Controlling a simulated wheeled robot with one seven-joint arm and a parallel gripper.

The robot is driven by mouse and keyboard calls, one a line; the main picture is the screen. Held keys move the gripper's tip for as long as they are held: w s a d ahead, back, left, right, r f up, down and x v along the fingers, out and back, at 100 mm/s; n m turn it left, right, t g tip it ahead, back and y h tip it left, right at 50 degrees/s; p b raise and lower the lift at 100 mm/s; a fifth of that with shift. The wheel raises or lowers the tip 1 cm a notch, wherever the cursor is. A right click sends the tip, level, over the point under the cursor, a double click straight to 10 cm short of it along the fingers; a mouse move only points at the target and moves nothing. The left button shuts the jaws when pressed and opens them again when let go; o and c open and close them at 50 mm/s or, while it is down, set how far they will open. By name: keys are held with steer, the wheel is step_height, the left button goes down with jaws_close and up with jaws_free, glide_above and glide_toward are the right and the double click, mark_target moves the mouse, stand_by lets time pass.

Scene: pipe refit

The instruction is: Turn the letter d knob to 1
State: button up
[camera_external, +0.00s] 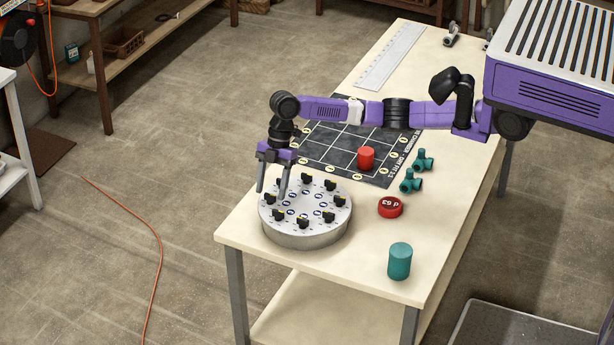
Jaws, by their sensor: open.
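A round grey dial unit (304,238) sits on the near left end of the table. Its pale top carries a ring of several small black knobs, among them a back knob (307,180), a right knob (340,200) and a front knob (302,223). The letters and numbers by the knobs are too small to read, so I cannot tell which is d or where it points. My gripper (271,194) points down, open, over the left rim of the unit. Its fingers are apart and partly cover the knobs on that side. I cannot tell whether they touch one.
The wooden table (352,282) also bears a black gridded mat (335,148) with a red cylinder (366,158), teal pipe fittings (411,181), a red cap (390,207), a teal cylinder (400,261) and a long pale ruler (392,56).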

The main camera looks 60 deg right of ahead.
steer(key=shift+a+f, duration=0.2)
steer(key=shift+f, duration=0.3)
steer(key=shift+c, duration=0.2)
jaws_close()
steer(key=shift+r+p, duration=0.1)
steer(key=shift+p, duration=0.3)
